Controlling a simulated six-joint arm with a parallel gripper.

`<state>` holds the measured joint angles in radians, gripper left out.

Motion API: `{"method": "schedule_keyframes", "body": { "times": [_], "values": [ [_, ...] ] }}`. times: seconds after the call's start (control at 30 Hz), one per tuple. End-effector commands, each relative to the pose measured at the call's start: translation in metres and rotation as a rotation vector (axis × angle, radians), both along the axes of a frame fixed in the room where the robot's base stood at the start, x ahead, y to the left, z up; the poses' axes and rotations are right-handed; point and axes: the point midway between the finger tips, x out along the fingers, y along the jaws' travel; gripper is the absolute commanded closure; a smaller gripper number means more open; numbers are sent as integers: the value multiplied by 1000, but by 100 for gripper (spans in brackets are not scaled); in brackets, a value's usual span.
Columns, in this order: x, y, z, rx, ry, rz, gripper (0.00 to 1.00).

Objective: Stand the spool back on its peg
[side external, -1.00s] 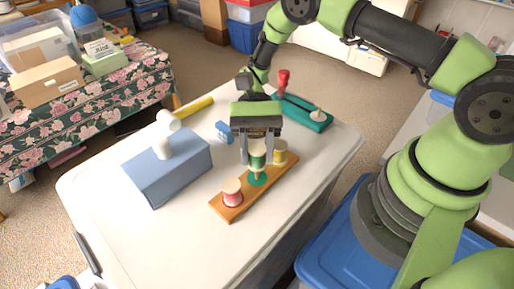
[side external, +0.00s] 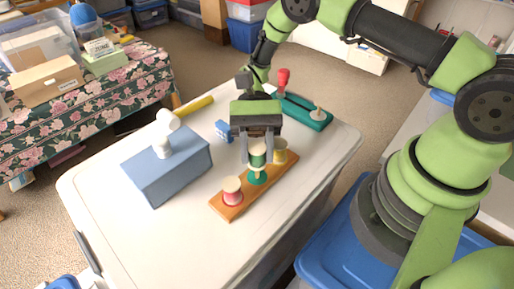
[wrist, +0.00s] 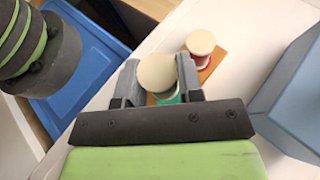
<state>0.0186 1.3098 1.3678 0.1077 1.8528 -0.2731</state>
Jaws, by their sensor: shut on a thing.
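A spool with green thread and cream ends (side external: 257,158) is upright between the fingers of my gripper (side external: 257,152), which is shut on it. Its round cream top also shows in the wrist view (wrist: 158,72). It is over the middle of an orange-brown wooden board (side external: 230,210). A green round patch (side external: 257,179) shows on the board just under it. The peg is hidden, and I cannot tell whether the spool is around it or above it. A red spool (side external: 232,192) stands on the near-left end of the board, and a yellow spool (side external: 280,152) on the far-right end.
A blue-grey box (side external: 170,170) with a white knobbed piece on top stands left of the board. A small blue object (side external: 223,130) and a yellow rod (side external: 195,106) lie behind. A teal rack (side external: 305,113) with a red-topped piece is at the back right. The white front-left tabletop is clear.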

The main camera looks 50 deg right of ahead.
Motion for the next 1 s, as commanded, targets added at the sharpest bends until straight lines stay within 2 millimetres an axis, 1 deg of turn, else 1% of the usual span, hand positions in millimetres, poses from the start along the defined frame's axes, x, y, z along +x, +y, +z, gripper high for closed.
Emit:
{"method": "schedule_keyframes", "body": {
  "times": [0.7, 1.0],
  "values": [
    [0, 0, -17, 0, 0, 0, 92],
    [0, 0, -12, 0, 0, 0, 92]
  ]
}}
